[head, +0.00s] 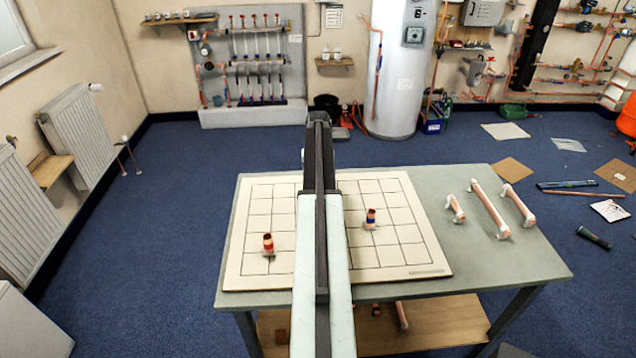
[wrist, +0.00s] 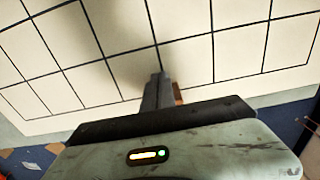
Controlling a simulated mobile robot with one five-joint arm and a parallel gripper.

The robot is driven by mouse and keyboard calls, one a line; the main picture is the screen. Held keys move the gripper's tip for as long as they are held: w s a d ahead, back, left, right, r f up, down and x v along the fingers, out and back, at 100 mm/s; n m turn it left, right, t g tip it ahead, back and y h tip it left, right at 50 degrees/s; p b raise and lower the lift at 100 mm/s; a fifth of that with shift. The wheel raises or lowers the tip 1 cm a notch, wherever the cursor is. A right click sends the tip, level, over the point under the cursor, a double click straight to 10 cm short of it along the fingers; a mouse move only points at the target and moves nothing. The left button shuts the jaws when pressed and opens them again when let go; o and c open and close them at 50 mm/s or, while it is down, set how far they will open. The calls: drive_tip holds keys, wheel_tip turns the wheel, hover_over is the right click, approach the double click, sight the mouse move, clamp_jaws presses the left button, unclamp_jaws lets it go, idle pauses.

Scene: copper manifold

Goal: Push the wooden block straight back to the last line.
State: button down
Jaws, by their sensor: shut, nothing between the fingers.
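The white board (head: 425,262) with a black line grid lies on the table. A small orange-brown piece, probably the wooden block (wrist: 178,93), shows in the wrist view just beside my gripper's fingers. Most of it is hidden behind the fingers and wrist, so I cannot tell whether they touch. In the head view my arm covers the middle of the board, and I cannot see the block there. My gripper (wrist: 159,80) is shut and empty, low over the board (wrist: 110,38) in the wrist view. The grid's lines run clear ahead of the fingertips.
A copper fitting with a red band (head: 268,243) stands on the board left of my arm. One with a blue band (head: 370,218) stands to the right. Copper pipes (head: 490,210) lie on the table's (head: 520,262) right part. Several board squares are bare.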

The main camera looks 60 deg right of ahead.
drive_tip(key=s+a, duration=0.1)
drive_tip(key=a, duration=0.1)
drive_tip(key=s+a, duration=0.1)
drive_tip(key=a, duration=0.1)
drive_tip(key=shift+s, duration=0.2)
wheel_tip(320, 180, up, 10)
drive_tip(key=p, duration=1)
drive_tip(key=shift+d, duration=0.4)
